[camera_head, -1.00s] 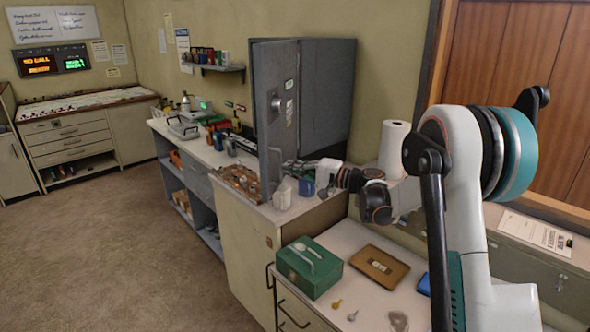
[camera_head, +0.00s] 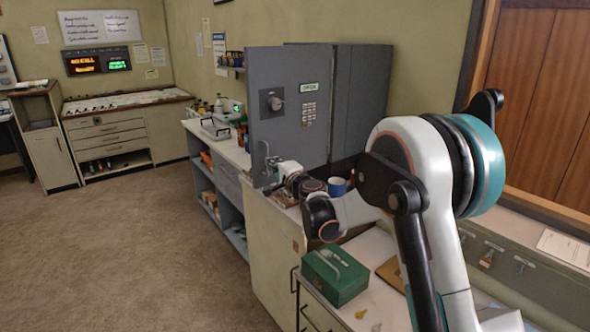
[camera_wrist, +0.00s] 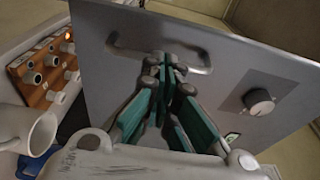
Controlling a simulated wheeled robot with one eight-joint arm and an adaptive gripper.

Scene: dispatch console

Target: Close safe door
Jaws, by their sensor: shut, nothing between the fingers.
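The grey safe door (camera_head: 290,85) stands open, swung out from the dark grey safe (camera_head: 362,90). Its face shows a round dial, a keypad and a green-lettered label. A bar handle (camera_head: 267,160) is low on its left side. In the wrist view the door (camera_wrist: 215,65) fills much of the picture, with the handle (camera_wrist: 130,48) and dial (camera_wrist: 258,101). My gripper (camera_wrist: 165,68) is shut and empty, its teal fingers at or near the handle; contact cannot be told. In the head view my gripper (camera_head: 268,180) is at the door's lower left, partly hidden.
A blue mug (camera_head: 338,187) stands on the counter by my arm. A white mug (camera_wrist: 36,130) and a wooden rack (camera_wrist: 45,68) show close by in the wrist view. A green cash box (camera_head: 335,274) is on the lower front counter. Open floor lies left.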

